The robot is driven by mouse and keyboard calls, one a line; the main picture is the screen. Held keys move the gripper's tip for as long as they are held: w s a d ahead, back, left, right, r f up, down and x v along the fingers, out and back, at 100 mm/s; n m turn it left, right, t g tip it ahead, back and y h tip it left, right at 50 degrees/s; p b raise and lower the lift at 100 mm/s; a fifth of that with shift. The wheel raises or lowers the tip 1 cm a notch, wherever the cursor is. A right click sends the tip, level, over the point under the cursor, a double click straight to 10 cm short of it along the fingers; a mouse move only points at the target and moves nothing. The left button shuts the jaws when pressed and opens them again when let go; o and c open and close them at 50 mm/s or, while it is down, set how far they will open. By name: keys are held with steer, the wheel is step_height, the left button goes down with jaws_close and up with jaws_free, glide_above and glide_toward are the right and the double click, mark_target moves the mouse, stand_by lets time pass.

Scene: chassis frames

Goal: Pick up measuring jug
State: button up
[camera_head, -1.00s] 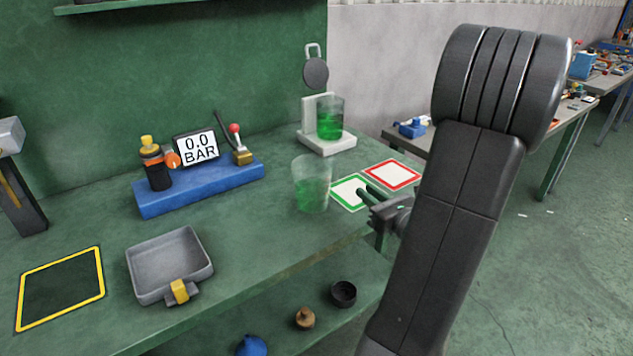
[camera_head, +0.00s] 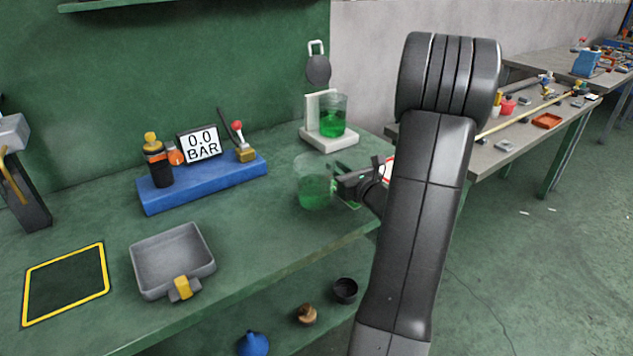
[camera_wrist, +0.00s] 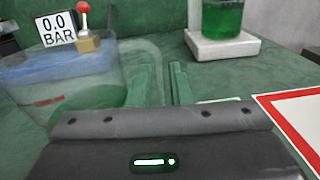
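A clear measuring jug (camera_head: 313,184) with green liquid stands upright on the green bench in the head view. In the wrist view the jug (camera_wrist: 62,95) fills the left side, with a faint red mark and a clear handle on its right. My gripper (camera_head: 343,184) is just right of the jug, low over the bench. Its two thin green fingers (camera_wrist: 165,68) are apart and reach forward by the handle. I cannot tell whether the handle is between the fingers; the clear plastic blurs its edge.
A second clear vessel of green liquid (camera_head: 333,117) stands on a white stand (camera_head: 331,142) behind. A blue gauge base (camera_head: 205,183) and grey tray (camera_head: 172,260) are to the left. Green- and red-bordered squares lie under my gripper. The bench's front edge is close.

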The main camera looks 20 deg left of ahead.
steer(key=shift+w, duration=0.1)
steer(key=shift+c, duration=0.2)
jaws_close()
steer(key=shift+r, duration=0.1)
